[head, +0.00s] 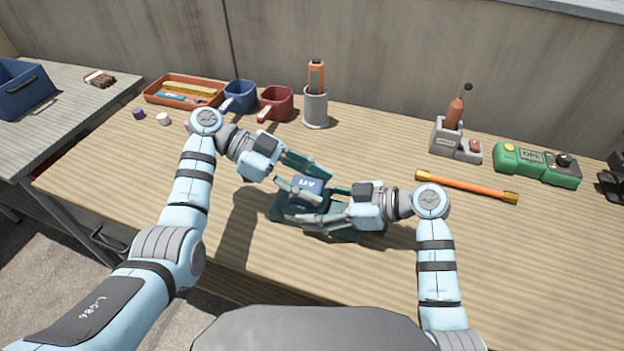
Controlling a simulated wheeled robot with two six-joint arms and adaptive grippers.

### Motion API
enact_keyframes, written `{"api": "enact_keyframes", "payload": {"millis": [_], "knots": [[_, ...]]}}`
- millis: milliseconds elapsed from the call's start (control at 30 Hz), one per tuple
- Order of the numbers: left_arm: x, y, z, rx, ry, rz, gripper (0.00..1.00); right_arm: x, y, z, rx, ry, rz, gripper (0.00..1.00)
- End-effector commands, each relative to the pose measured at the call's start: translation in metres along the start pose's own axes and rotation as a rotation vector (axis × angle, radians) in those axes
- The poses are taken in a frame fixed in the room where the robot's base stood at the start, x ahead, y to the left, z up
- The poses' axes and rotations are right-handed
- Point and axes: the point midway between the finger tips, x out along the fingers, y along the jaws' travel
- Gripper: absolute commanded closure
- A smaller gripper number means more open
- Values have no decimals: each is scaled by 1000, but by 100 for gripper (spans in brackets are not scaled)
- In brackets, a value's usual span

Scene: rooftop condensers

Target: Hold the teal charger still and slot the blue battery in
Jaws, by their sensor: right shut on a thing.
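The teal charger (345,236) sits on the table in the middle, largely covered by both grippers. The blue battery (309,182), with white lettering on top, is at the charger, between my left gripper's fingers; I cannot tell how deep it sits. My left gripper (303,177) reaches in from the upper left with its fingers spread on either side of the battery. My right gripper (318,208) comes in from the right and is shut on the charger; its exact contact is partly hidden.
An orange tray (148,99), a blue mug (240,96), a red mug (277,104) and a grey cup (316,108) stand at the back. An orange bar (466,187) and a green device (537,165) lie right. The table's front left is clear.

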Motion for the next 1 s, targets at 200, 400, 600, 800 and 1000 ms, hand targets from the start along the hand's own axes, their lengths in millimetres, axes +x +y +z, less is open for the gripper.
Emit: {"api": "enact_keyframes", "payload": {"millis": [200, 400, 600, 800, 1000], "knots": [[0, 0, 0, 0, 0, 0, 42, 0, 0, 0, 0, 0, 0, 90], [-2, 0, 0, -1, -1, 0, 42, 0, 0, 0, 0, 0, 0, 90], [-36, -1, 0, -2, -2, -2, 42, 0, 0, 0, 0, 0, 0, 90], [-71, -1, 0, -2, 0, -1, 42, 0, 0, 0, 0, 0, 0, 90], [-76, 0, 0, 0, 1, 0, 42, 0, 0, 0, 0, 0, 0, 90]]}}
